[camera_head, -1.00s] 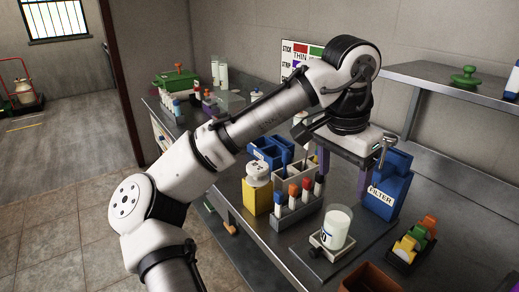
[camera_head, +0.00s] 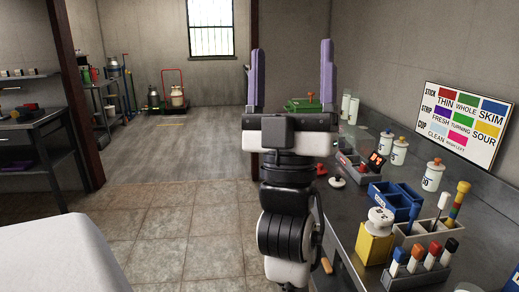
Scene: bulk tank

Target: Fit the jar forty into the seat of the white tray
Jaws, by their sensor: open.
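My gripper (camera_head: 291,75) is open and empty, its two purple fingers pointing up, in front of the far part of the room and left of the bench. Several white lidded jars stand on the bench: one jar (camera_head: 433,176) by the wall, a pair of jars (camera_head: 398,152) farther back, and one jar (camera_head: 380,220) on a yellow block. Their labels are too small to read surely, so I cannot tell which is forty. A pale tray-like holder (camera_head: 408,240) holds a brush and a coloured stick. I cannot make out an empty seat in a white tray.
A grey rack (camera_head: 418,278) of colour-capped tubes stands at the bench front, with a blue bin (camera_head: 395,198) behind it. A green box (camera_head: 303,105) is at the far end. A colour chart (camera_head: 465,125) leans against the wall. The tiled floor at left is open.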

